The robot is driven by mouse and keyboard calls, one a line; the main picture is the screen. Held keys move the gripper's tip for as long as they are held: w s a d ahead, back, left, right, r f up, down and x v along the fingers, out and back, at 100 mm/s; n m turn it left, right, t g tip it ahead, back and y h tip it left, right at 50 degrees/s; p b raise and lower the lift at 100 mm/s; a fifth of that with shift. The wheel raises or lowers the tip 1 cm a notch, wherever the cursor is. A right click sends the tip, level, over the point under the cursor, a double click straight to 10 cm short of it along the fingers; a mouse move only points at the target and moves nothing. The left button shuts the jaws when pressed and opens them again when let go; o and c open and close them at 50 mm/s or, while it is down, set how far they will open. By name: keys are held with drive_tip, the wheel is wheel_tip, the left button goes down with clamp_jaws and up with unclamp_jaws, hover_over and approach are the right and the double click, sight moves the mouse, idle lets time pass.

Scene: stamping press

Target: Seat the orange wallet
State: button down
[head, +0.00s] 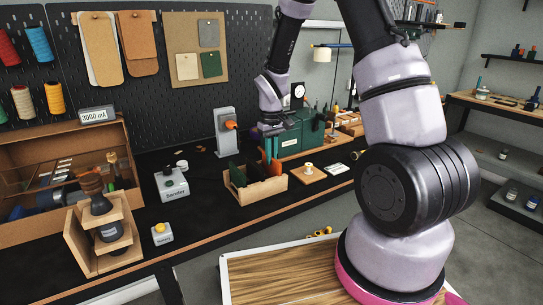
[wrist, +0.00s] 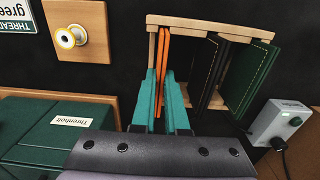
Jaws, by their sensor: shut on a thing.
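The orange wallet (wrist: 163,48) stands on edge at the left end of the wooden rack (wrist: 228,21) in the wrist view. My gripper (wrist: 161,80) has its teal fingers closed around the wallet's near edge. In the head view my gripper (head: 270,148) points down over the right end of the rack (head: 262,191), with a sliver of orange between the fingers. The wallet's lower edge is hidden, so I cannot tell whether it rests on the rack floor. A black wallet (wrist: 204,72) and a green wallet (wrist: 248,78) stand tilted in the other slots.
A green box (wrist: 55,135) labelled Threnholt is close beside my gripper. A thread spool (wrist: 66,38) sits on a wooden block. A grey unit (wrist: 283,122) with a green button stands right of the rack in the wrist view. Black bench top is clear before the rack.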

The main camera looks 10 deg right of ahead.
drive_tip(key=c, duration=0.9)
unclamp_jaws()
drive_tip(key=shift+o, duration=0.2)
wheel_tip(320, 180, up, 11)
drive_tip(key=s+d+r+m+t+y, duration=0.1)
drive_tip(key=s+d+r+m+t, duration=0.1)
drive_tip(key=s+r, duration=0.4)
drive_tip(key=s+d+r+m+t, duration=0.1)
drive_tip(key=s+d+r+m, duration=0.15)
drive_tip(key=r, duration=0.65)
drive_tip(key=s+d+r+m+t+y, duration=0.1)
drive_tip(key=s+r+m+t, duration=0.2)
drive_tip(key=s, duration=1)
wheel_tip(320, 180, up, 3)
drive_tip(key=shift+s+r+t, duration=0.1)
drive_tip(key=shift+s+t, duration=0.25)
drive_tip(key=shift+t, duration=0.25)
